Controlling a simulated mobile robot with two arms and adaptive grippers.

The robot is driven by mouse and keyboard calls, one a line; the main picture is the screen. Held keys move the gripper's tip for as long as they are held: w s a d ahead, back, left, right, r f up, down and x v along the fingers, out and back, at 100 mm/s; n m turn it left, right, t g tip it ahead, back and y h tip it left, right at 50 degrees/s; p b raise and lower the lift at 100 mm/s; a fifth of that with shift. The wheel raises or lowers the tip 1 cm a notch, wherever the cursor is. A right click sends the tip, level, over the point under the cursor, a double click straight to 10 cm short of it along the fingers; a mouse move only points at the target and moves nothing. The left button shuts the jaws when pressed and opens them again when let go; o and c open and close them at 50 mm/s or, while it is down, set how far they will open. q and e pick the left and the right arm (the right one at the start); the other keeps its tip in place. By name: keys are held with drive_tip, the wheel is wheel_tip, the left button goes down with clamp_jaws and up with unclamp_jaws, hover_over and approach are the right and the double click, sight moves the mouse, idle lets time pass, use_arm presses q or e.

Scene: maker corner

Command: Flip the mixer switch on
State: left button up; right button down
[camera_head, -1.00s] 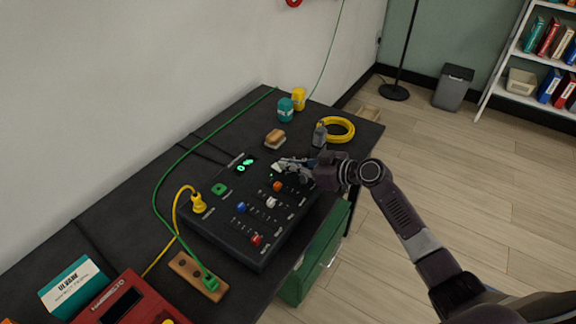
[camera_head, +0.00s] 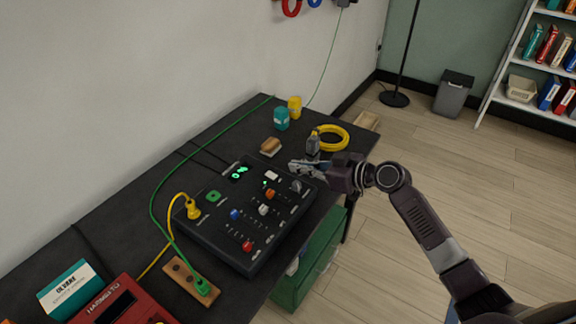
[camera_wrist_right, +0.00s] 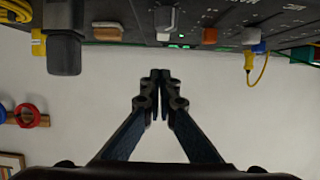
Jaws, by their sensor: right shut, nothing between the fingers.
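The mixer (camera_head: 222,240) is a black console on the dark table, with several sliders with coloured caps and a green-lit display (camera_head: 239,172). A white switch-like piece (camera_head: 272,175) sits near its far end with small green lights beside it; it seems to show in the right wrist view too (camera_wrist_right: 166,20). Whether this is the mixer switch, and its exact tilt, I cannot tell. My right gripper (camera_head: 292,164) is shut and empty, above the mixer's far edge and apart from the white piece. Its closed fingertips (camera_wrist_right: 161,75) show in the wrist view. My left gripper is out of view.
A grey bottle-like object (camera_head: 313,146), a yellow cable coil (camera_head: 333,138) and a wood-backed block (camera_head: 271,147) lie beyond the mixer. A yellow plug (camera_head: 193,209) with a cable stands at its left. A wooden power strip (camera_head: 180,273) and red device (camera_head: 118,302) are nearer.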

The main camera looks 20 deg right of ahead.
drive_tip(key=s+d, duration=0.2)
drive_tip(key=s, duration=0.1)
drive_tip(key=shift+r+b, duration=0.1)
drive_tip(key=shift+b, duration=0.3)
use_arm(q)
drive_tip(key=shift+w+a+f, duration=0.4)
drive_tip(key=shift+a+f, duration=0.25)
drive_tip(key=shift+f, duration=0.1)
use_arm(e)
drive_tip(key=shift+s+d+r, duration=0.2)
drive_tip(key=shift+s+d, duration=0.1)
drive_tip(key=shift+s, duration=0.1)
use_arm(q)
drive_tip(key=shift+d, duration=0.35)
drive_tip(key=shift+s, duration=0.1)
